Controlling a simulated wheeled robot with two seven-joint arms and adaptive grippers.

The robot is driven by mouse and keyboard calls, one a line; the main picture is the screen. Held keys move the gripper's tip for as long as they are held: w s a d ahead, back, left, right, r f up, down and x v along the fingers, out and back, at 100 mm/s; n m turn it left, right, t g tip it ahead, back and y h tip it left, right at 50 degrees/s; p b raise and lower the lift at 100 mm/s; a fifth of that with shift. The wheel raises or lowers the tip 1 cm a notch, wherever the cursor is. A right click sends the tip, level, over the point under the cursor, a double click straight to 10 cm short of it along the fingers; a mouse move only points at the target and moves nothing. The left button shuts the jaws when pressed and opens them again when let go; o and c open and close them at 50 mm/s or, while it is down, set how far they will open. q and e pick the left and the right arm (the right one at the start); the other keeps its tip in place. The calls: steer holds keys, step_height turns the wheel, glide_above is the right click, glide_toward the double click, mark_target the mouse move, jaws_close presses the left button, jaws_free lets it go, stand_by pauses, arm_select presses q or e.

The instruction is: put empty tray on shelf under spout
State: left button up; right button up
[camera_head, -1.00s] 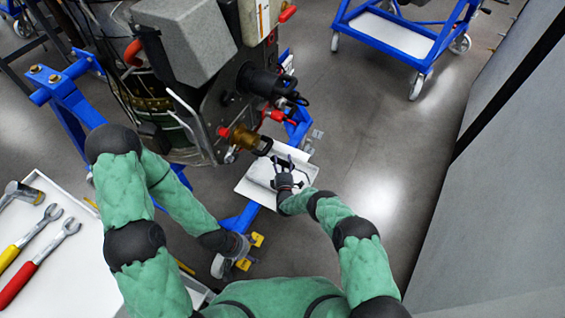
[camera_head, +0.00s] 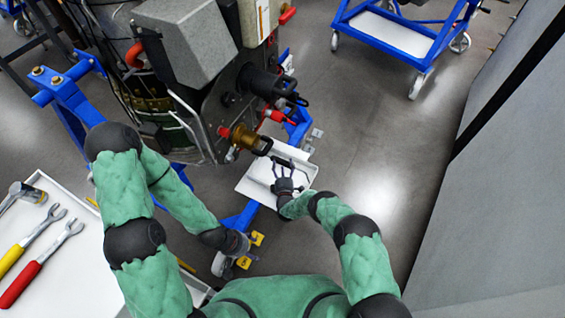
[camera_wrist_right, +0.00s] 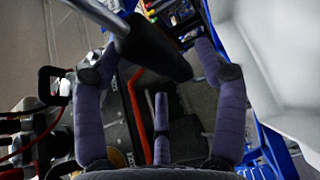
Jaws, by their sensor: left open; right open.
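Whether the tray lies fully flat is hard to tell. My right gripper (camera_head: 284,169) is open over the tray. In the right wrist view, a black handle (camera_wrist_right: 157,48) on a grey rod lies across the open fingers, and a white surface fills the right side. My left gripper (camera_head: 238,247) is open and empty-looking beside the stand's lower leg, partly hidden by its cuff.
A caster with yellow parts (camera_head: 257,239) is close to my left gripper. A white table (camera_head: 70,275) with wrenches stands at lower left. A second blue cart (camera_head: 403,32) is at the back. A grey wall (camera_head: 500,180) bounds the right; the floor between is clear.

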arm_select(q)
steer(key=shift+r+p, duration=0.95)
steer(key=shift+r, duration=0.1)
arm_select(e)
steer(key=shift+s, duration=2.35)
